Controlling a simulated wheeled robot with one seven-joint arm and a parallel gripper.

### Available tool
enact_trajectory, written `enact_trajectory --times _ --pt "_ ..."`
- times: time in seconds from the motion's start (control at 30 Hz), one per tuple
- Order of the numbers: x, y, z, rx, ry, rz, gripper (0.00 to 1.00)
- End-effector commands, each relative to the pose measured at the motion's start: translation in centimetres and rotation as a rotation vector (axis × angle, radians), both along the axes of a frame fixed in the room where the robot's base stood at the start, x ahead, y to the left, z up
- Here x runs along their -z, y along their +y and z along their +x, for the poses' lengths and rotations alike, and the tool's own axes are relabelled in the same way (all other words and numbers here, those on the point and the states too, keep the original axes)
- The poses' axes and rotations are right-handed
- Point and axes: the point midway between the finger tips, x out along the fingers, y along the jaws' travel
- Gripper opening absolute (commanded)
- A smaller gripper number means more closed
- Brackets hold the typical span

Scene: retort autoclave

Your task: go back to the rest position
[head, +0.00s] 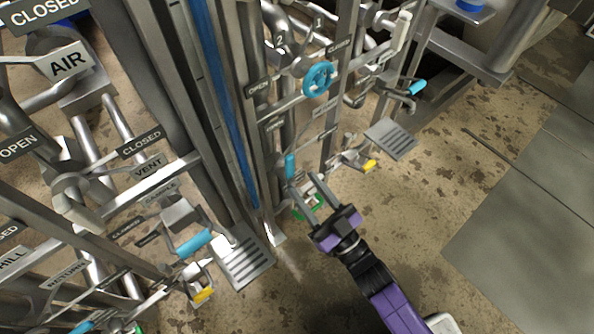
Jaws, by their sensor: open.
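My gripper (311,193) is at the end of my purple and black arm, right of centre low in the head view. Its two grey fingers are apart and point up and left toward the pipework. I see nothing between them. A green part (309,207) shows just behind the fingers, partly hidden by them. I cannot tell whether the fingers touch anything.
Pipes, posts and labelled valves fill the left and top. Another slotted plate (245,258) is at lower left. Open floor (440,200) lies to the right.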

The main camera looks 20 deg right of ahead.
Motion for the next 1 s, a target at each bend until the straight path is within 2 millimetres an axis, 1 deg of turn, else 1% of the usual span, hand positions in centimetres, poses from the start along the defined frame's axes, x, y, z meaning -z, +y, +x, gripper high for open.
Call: enact_trajectory --times 0.1,0.2,0.73,0.83,0.87,0.9,0.97,1.0 --pt "0.3 -0.3 -0.8 0.001 0.000 0.000 0.42" --pt "0.4 -0.3 -1.0 0.001 -0.001 0.001 0.42" --pt "0.4 -0.3 -1.0 0.002 -0.001 -0.004 0.42" --pt "0.9 -0.6 -0.6 0.025 0.018 -0.028 0.42" --pt "0.5 -0.7 -0.3 0.036 0.018 -0.036 0.42" --pt "-0.3 -0.7 0.1 0.049 0.016 -0.044 0.42" --pt "-1.0 -0.8 -0.3 0.068 0.029 -0.059 0.42" --pt "-1.2 -1.1 -1.0 0.082 0.045 -0.072 0.42"
